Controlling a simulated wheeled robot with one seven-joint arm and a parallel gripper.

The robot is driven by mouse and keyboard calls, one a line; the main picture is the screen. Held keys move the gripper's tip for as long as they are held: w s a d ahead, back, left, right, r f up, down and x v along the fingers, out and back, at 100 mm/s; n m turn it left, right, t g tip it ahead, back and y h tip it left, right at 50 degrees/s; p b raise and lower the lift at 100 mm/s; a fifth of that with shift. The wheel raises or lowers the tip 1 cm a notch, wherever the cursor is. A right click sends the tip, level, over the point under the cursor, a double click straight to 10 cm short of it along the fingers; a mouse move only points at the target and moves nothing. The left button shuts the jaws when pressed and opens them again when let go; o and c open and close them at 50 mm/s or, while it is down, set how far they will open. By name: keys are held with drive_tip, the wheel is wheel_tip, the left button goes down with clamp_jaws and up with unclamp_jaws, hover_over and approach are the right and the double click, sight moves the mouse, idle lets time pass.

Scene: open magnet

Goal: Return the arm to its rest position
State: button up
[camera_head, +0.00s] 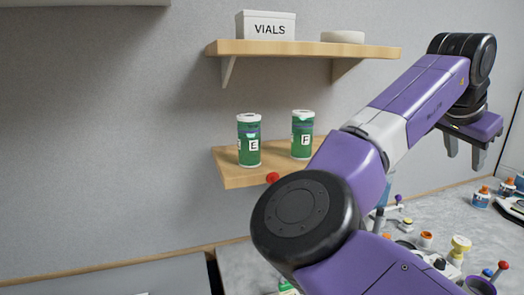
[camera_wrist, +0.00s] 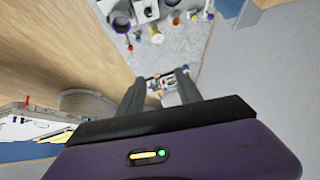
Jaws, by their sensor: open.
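My arm is purple and black and reaches up across the right half of the head view. My gripper (camera_head: 465,160) is at the upper right there, pointing down, with its two grey fingers apart. It hangs in the air above the grey counter, to the right of the shelves. In the wrist view my gripper (camera_wrist: 165,90) shows two dark fingers spread apart with nothing held between them. The counter with small items shows beyond the fingers.
Two green canisters, E (camera_head: 249,153) and F (camera_head: 302,148), stand on the lower shelf (camera_head: 235,180). A white VIALS box (camera_head: 266,32) and a round white dish (camera_head: 342,37) sit on the upper shelf (camera_head: 300,49). The counter (camera_head: 440,205) holds several small bottles and knobbed items.

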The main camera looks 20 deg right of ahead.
drive_tip(key=w+d+r+n+t+h, duration=0.2)
drive_tip(key=d+h, duration=0.2)
drive_tip(key=h, duration=0.2)
drive_tip(key=w+a+f+n+t+h+b, duration=0.1)
drive_tip(key=w+a+f+n+t+h, duration=0.2)
drive_tip(key=a+n+t, duration=0.65)
drive_tip(key=s+a+f+n+t+y, duration=0.35)
drive_tip(key=a+f+y, duration=0.2)
drive_tip(key=a, duration=0.25)
drive_tip(key=s+a+f+n+t+y, duration=0.2)
drive_tip(key=a+f+n+t+y, duration=0.25)
drive_tip(key=a+f, duration=0.3)
drive_tip(key=s+a+f+g+y, duration=0.2)
drive_tip(key=s+a+f, duration=0.3)
drive_tip(key=s, duration=0.6)
drive_tip(key=s+a+f+m+g+y+b, duration=0.1)
drive_tip(key=s+a+f, duration=0.4)
drive_tip(key=s+f, duration=0.5)
drive_tip(key=s+a+f+g+y+b, duration=0.1)
drive_tip(key=s+a+f+g+y, duration=0.2)
drive_tip(key=s, duration=1)
drive_tip(key=shift+a+f+m+g+y, duration=0.4)
drive_tip(key=shift+a+f, duration=0.7)
drive_tip(key=shift+f, duration=1.2)
